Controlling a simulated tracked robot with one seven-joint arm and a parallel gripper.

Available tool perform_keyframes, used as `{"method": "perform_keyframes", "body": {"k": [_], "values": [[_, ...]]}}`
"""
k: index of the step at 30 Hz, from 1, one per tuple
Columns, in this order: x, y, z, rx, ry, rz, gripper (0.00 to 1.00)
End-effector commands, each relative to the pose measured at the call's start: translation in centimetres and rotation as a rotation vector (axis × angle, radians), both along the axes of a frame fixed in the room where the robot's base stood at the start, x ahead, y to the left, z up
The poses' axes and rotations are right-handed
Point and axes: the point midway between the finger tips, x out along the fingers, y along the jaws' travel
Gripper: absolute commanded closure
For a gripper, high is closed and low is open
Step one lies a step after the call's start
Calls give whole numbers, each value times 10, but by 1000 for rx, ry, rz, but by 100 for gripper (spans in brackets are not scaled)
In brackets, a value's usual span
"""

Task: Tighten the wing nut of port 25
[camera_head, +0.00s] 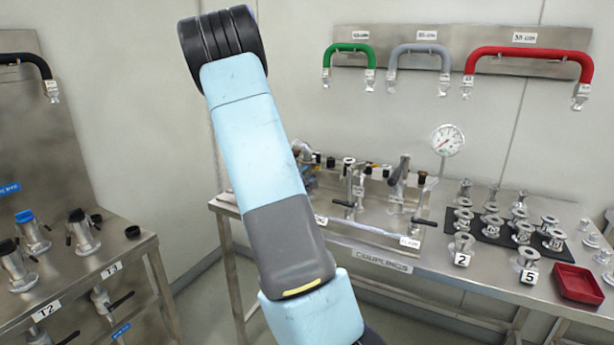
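No label reading 25 can be made out, and I cannot tell which fitting is port 25 or pick out its wing nut. Two metal flanged fittings stand at the front of the couplings bench (440,268), one with a tag "2" (461,260) and one with a tag "5" (529,277). Behind them, several metal flanged fittings (491,225) stand on dark mats. My arm (262,160) crosses the middle of the view and hides part of the bench's left side. My gripper does not show.
A red tray (578,283) sits at the bench's right. A valve panel (372,215) with black handles and a round gauge (447,140) are at the back. Green (349,48), grey (419,48) and red hoses (530,52) hang on the wall. A side table (130,250) stands left.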

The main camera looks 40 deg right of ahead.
Motion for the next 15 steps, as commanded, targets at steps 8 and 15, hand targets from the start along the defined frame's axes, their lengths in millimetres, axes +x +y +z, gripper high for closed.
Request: {"method": "perform_keyframes", "body": {"k": [8, 15], "values": [[0, 0, 0, 0, 0, -1, 93], [0, 0, 0, 0, 0, -1, 100]]}}
